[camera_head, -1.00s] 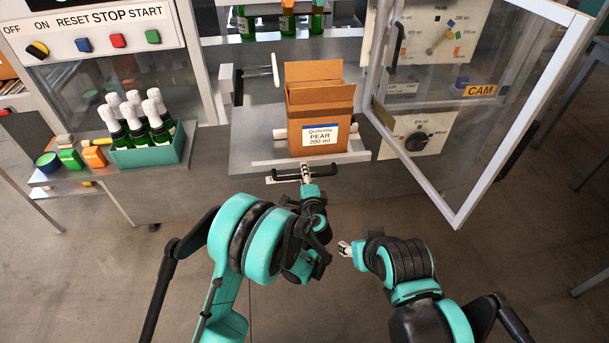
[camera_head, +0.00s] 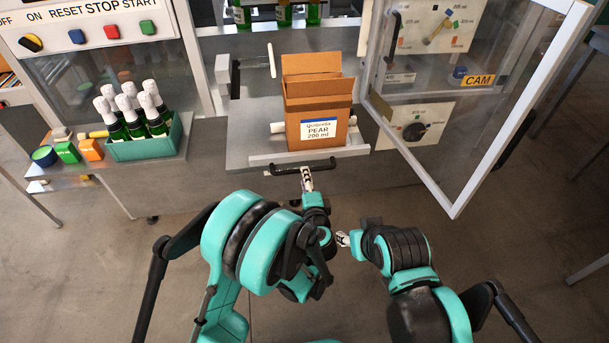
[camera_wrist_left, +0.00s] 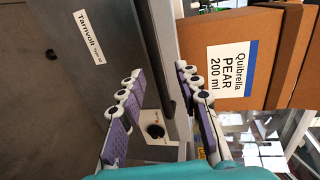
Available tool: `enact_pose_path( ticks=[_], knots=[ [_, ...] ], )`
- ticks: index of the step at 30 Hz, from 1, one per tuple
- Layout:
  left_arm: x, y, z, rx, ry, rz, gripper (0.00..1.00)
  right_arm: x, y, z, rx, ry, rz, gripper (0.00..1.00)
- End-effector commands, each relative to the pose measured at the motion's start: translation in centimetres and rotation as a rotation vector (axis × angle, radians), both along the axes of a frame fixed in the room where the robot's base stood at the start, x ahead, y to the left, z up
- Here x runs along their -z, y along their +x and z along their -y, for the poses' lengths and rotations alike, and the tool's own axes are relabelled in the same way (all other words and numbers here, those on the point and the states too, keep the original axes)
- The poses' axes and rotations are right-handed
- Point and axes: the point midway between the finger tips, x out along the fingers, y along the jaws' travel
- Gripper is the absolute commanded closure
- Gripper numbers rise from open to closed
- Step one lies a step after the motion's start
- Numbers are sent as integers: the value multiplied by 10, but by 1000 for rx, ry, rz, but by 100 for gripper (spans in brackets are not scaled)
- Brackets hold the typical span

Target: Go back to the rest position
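My left gripper (camera_head: 307,180) is just in front of the black handle (camera_head: 300,168) on the front of the metal shelf. In the left wrist view my left gripper (camera_wrist_left: 160,74) has its purple-padded fingers spread and empty. A dark edge shows behind the gap. My right gripper (camera_head: 342,239) hangs over the floor, well short of the shelf. It is too small there to tell if its fingers are open or shut.
An open cardboard box (camera_head: 318,115), labelled Quibrella PEAR 200 ml, stands on the shelf. A glass door (camera_head: 460,100) stands open at right. A teal crate (camera_head: 150,149) of foil-topped bottles is at left. The floor in front is clear.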

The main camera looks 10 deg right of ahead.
Motion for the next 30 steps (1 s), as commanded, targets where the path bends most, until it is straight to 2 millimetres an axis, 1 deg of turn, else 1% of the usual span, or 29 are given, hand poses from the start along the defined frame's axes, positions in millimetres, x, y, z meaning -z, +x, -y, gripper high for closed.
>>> enact_pose_path(
  ticks=[13, 14, 17, 20, 21, 23, 24, 26, 27, 30],
  knots=[
    [-1, 1, -1, -2, -2, -1, 66, 0, 0, 0, 0, 0, 0, 55],
    [-2, 1, -3, -6, -5, -4, 66, 0, 0, 0, 0, 0, 0, 55],
    [-10, 4, -18, -38, -39, -29, 66, 0, 0, 0, 0, 0, 0, 55],
    [-26, 6, -49, -102, -115, -82, 66, 0, 0, 0, 0, 0, 0, 55],
    [-34, 5, -65, -135, -156, -108, 66, 0, 0, 0, 0, 0, 0, 55],
    [-45, 1, -90, -187, -221, -150, 66, 0, 0, 0, 0, 0, 0, 55],
    [-51, -2, -107, -224, -266, -177, 66, 0, 0, 0, 0, 0, 0, 55],
    [-60, -10, -130, -276, -336, -216, 66, 0, 0, 0, 0, 0, 0, 55],
    [-66, -17, -145, -311, -382, -242, 66, 0, 0, 0, 0, 0, 0, 55],
    [-78, -38, -181, -398, -501, -301, 66, 0, 0, 0, 0, 0, 0, 55]
  ],
)
